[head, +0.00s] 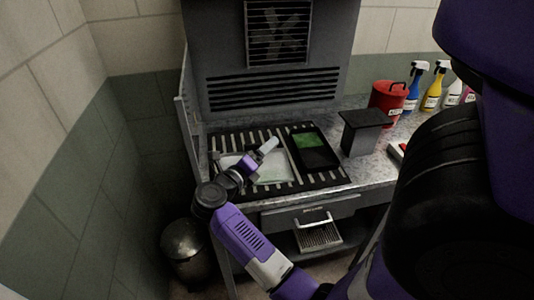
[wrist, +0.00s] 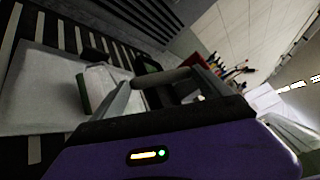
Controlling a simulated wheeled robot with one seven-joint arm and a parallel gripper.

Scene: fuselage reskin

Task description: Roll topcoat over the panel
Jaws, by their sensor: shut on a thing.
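The panel (head: 272,176) is a pale sheet lying on the slatted bed of the bench; a faint green tint shows on it. It also fills the left of the wrist view (wrist: 38,92). My gripper (head: 248,163) is low over the panel. In the wrist view its two grey fingers (wrist: 163,84) are shut on the grey-brown handle of the roller (wrist: 163,77). The pale roller head, with a dark green end, shows left of the fingers, over the panel; I cannot tell whether it touches. A black tray (head: 322,158) with green paint lies right of the panel.
A dark block-like stand (head: 362,132), a red bucket (head: 388,98) and several spray bottles (head: 433,88) stand on the bench to the right. A vented grey housing (head: 272,90) rises behind. A bin (head: 186,252) stands on the floor at left.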

